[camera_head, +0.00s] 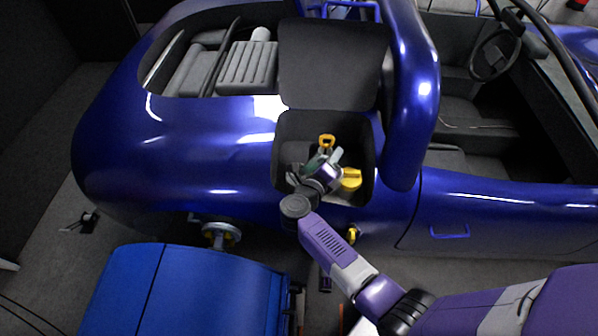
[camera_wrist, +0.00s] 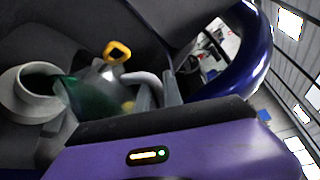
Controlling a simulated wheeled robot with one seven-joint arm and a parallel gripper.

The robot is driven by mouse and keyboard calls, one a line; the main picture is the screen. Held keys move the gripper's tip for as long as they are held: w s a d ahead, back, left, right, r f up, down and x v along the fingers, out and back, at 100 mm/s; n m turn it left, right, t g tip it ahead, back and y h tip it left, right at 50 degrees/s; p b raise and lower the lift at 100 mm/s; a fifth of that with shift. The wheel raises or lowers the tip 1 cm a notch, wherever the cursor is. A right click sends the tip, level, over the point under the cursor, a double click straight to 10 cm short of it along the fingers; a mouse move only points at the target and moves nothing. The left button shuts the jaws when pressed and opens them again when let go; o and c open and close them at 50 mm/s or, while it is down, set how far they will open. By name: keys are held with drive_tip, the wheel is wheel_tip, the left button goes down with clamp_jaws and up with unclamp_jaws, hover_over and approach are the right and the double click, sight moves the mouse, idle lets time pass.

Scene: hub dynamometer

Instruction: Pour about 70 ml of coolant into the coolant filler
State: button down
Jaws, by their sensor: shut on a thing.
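My gripper (camera_head: 328,160) is over the open bay in the blue car's body, shut on a container of green coolant (camera_wrist: 95,108). In the wrist view, my gripper (camera_wrist: 158,92) shows at the container's right side. The container is tilted, its green end at the opening of a pale grey round neck (camera_wrist: 22,104), which looks like the coolant filler. I cannot tell whether liquid is flowing or how much is left. In the head view the coolant container (camera_head: 314,161) is mostly hidden by my wrist, and the neck cannot be made out.
A yellow loop handle (camera_head: 326,141) stands behind the gripper in the bay, and a yellow part (camera_head: 351,179) is to its right. The raised dark lid (camera_head: 332,65) is behind the bay. The blue car body (camera_head: 200,140) surrounds it. A blue cabinet (camera_head: 185,290) stands in front at left.

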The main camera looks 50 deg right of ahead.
drive_tip(key=shift+s+d+f+m+t, duration=0.1)
drive_tip(key=shift+s+f+m+t, duration=0.1)
drive_tip(key=shift+s+m, duration=0.25)
drive_tip(key=shift+s+f+m+t, duration=0.1)
drive_tip(key=shift+s+f+m, duration=0.05)
drive_tip(key=shift+s+m, duration=0.3)
drive_tip(key=shift+s+d+f+m+b, duration=0.15)
drive_tip(key=shift+s+m+b, duration=0.2)
drive_tip(key=shift+m+b, duration=0.4)
drive_tip(key=shift+s+m+b, duration=0.25)
drive_tip(key=shift+s+b, duration=0.05)
drive_tip(key=shift+b, duration=0.2)
drive_tip(key=shift+r, duration=0.25)
drive_tip(key=shift+s+t, duration=0.1)
drive_tip(key=shift+t, duration=0.3)
drive_tip(key=s+d+f+m+t+h+b, duration=0.1)
drive_tip(key=s+f+m+b, duration=0.2)
drive_tip(key=b, duration=1)
drive_tip(key=s+m, duration=0.3)
drive_tip(key=m, duration=0.1)
drive_tip(key=shift+s+f+m, duration=0.3)
drive_tip(key=shift+s, duration=0.1)
